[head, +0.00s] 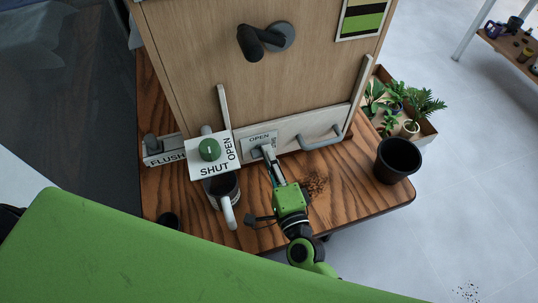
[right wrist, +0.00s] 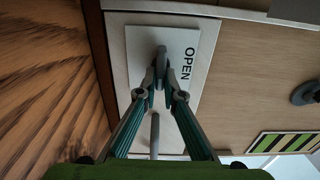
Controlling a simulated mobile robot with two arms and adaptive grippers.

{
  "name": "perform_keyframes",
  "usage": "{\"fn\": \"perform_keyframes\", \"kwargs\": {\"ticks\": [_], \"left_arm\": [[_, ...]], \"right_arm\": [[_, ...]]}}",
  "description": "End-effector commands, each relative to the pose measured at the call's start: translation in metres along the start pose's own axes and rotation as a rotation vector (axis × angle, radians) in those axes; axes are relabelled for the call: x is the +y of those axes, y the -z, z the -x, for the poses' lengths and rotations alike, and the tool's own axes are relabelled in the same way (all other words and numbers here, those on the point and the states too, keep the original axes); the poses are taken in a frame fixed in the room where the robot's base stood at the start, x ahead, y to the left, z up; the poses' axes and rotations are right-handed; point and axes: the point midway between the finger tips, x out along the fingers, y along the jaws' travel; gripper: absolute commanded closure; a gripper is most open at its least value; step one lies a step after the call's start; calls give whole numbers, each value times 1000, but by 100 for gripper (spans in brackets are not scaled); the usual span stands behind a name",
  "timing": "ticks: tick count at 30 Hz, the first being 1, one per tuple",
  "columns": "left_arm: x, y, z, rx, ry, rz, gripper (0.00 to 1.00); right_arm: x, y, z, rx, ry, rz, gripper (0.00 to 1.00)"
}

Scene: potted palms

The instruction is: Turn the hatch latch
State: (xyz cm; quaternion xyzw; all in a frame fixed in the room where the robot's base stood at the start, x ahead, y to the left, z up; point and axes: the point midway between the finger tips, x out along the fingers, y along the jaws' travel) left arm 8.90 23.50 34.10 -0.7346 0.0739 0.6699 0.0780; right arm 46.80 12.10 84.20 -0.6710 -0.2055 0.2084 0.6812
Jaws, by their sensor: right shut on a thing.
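The grey hatch latch (right wrist: 161,52) sits on a white plate (right wrist: 143,40) marked OPEN, in the right wrist view. In the head view the same plate (head: 257,139) is on the low pale hatch panel (head: 300,125) at the foot of the wooden board. My right gripper (right wrist: 160,84) is shut on the latch, its fingertips close together at the plate; it also shows in the head view (head: 268,152). The fingers hide part of the latch, so its exact angle is hard to tell. My left gripper is not in view.
A green knob (head: 209,149) on a SHUT/OPEN plate and a mug (head: 228,190) stand left of my right gripper. A FLUSH plate (head: 165,158) is farther left. A grey bar handle (head: 321,141) and a black pot (head: 397,160) are to the right. A black lever (head: 260,42) is above.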

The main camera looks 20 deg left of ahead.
Motion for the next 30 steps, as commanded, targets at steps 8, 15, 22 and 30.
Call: {"fn": "perform_keyframes", "kwargs": {"ticks": [8,15,22,30], "left_arm": [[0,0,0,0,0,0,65],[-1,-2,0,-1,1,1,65],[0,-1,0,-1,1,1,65],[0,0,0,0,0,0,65]], "right_arm": [[1,0,0,0,-2,-1,75],[1,0,2,0,-1,0,75],[2,0,35,-1,-4,0,75],[2,0,92,-2,-4,1,75]]}}
